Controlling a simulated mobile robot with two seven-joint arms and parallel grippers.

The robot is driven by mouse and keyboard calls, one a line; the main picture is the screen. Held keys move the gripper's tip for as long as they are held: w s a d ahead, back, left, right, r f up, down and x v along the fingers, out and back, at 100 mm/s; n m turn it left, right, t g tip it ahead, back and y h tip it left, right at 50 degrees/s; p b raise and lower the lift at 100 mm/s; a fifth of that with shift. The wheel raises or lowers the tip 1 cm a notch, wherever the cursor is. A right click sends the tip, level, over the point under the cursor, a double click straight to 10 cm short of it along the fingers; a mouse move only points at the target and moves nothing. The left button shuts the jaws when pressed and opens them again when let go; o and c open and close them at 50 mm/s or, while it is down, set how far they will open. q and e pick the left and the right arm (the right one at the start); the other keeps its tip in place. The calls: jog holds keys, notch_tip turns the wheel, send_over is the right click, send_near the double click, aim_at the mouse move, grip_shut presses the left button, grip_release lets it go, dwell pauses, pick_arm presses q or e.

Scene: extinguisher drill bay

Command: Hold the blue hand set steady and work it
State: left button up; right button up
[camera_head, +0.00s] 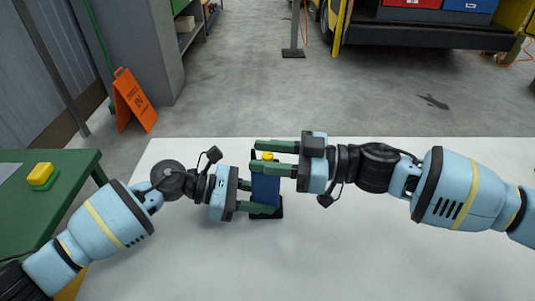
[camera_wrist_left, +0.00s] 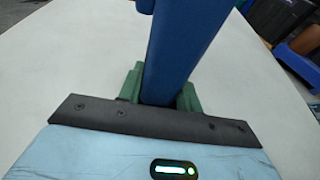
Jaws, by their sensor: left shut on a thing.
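The blue hand set (camera_head: 264,189) stands upright on a small black base (camera_head: 267,214) on the white table. It has a yellow part (camera_head: 267,156) at its top. My left gripper (camera_head: 262,197) is shut on its lower part, coming from the left. In the left wrist view, the blue hand set (camera_wrist_left: 183,45) rises between the green fingers (camera_wrist_left: 160,92). My right gripper (camera_head: 276,158) comes from the right at the top of the hand set. Its fingers are apart, one on the far side and one on the near side of the yellow part. Whether they touch it I cannot tell.
The white table (camera_head: 400,240) is bare around the hand set. A green table (camera_head: 30,215) at the left carries a yellow block on a green base (camera_head: 42,175). An orange floor sign (camera_head: 134,100) and a post (camera_head: 294,30) stand beyond the white table.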

grip_shut()
dwell(0.3)
jog(key=shift+m+t, duration=0.3)
jog(key=shift+t, duration=0.2)
jog(key=m+t+h, duration=0.1)
jog(key=m+t, duration=0.1)
jog(key=t, duration=0.1)
jog(key=m+t+h, duration=0.2)
jog(key=t, duration=0.1)
jog(key=shift+s+a+m+t, duration=0.1)
jog(key=shift+a+m+t, duration=0.1)
jog(key=shift+m+t, duration=0.2)
jog(key=shift+m+t+h, duration=0.3)
jog(key=shift+t+h, duration=0.1)
jog(key=shift+d, duration=0.15)
grip_release()
